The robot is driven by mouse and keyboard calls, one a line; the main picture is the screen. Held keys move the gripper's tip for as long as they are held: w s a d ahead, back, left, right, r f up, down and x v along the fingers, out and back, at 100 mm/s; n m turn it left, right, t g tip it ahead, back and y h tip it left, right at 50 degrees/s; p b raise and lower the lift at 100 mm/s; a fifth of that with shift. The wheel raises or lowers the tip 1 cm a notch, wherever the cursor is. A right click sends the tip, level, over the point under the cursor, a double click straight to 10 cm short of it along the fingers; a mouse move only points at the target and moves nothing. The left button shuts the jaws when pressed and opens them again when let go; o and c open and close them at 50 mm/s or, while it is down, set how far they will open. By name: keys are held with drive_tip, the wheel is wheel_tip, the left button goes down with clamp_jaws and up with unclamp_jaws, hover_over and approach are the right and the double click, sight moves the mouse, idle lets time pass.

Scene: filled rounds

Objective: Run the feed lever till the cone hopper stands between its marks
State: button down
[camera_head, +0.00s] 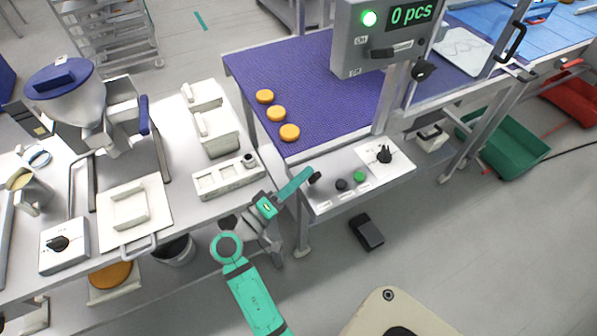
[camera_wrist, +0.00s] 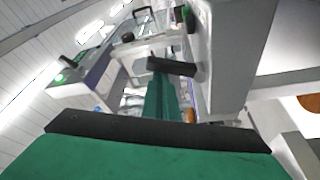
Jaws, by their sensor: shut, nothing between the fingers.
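The cone hopper (camera_head: 72,106) is a steel cone with a blue top at the left of the head view. It stands over a machine on the white table. A blue handle (camera_head: 144,115) sticks up at the machine's right side; I cannot tell whether this is the feed lever. No hopper marks can be made out. My gripper (camera_head: 306,174) is shut and empty, beside the left end of the front control panel, close to a black knob (camera_head: 315,178). I cannot tell whether they touch. The wrist view shows its closed fingers (camera_wrist: 170,72) and no hopper.
Three orange rounds (camera_head: 277,114) lie on the purple belt (camera_head: 330,100). A display box (camera_head: 385,35) reads "0 pcs" with a green light. The panel (camera_head: 350,180) carries buttons and a black dial (camera_head: 384,153). White trays (camera_head: 230,178) stand on the left table.

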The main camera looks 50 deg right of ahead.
drive_tip(key=shift+s+a+f, duration=0.15)
drive_tip(key=shift+s, duration=0.25)
drive_tip(key=shift+s+f, duration=0.1)
drive_tip(key=shift+s, duration=0.1)
idle(0.3)
drive_tip(key=shift+w+r, duration=0.3)
drive_tip(key=shift+w, duration=0.05)
drive_tip(key=shift+w+d+r, duration=0.3)
drive_tip(key=shift+w+r, duration=0.15)
drive_tip(key=shift+w, duration=0.1)
drive_tip(key=shift+w+d+r, duration=0.3)
drive_tip(key=shift+w+r, duration=0.15)
drive_tip(key=shift+w, duration=0.05)
drive_tip(key=w+a+f, duration=0.1)
drive_tip(key=a+f, duration=0.1)
drive_tip(key=a, duration=0.7)
drive_tip(key=shift+w+a, duration=0.2)
drive_tip(key=shift+a, duration=0.2)
